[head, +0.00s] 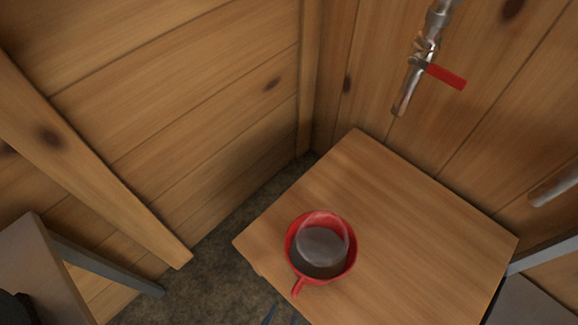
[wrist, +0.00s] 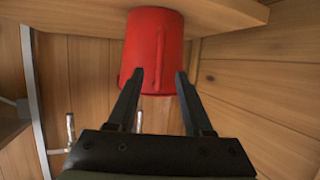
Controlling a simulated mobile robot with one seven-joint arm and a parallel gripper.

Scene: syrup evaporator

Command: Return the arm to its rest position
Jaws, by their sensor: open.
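The wrist picture appears upside down. In the head view the red cup (head: 290,260) stands upright on a wooden table, its handle towards the bottom of the picture. A dark greyish surface with a pale, see-through round shape shows inside it.
The wooden table (head: 400,230) stands in a corner of plank walls. A metal tap (head: 408,85) with a red lever (head: 446,76) hangs above its back edge. A second metal pipe (head: 555,187) is at the right. The table around the cup is bare.

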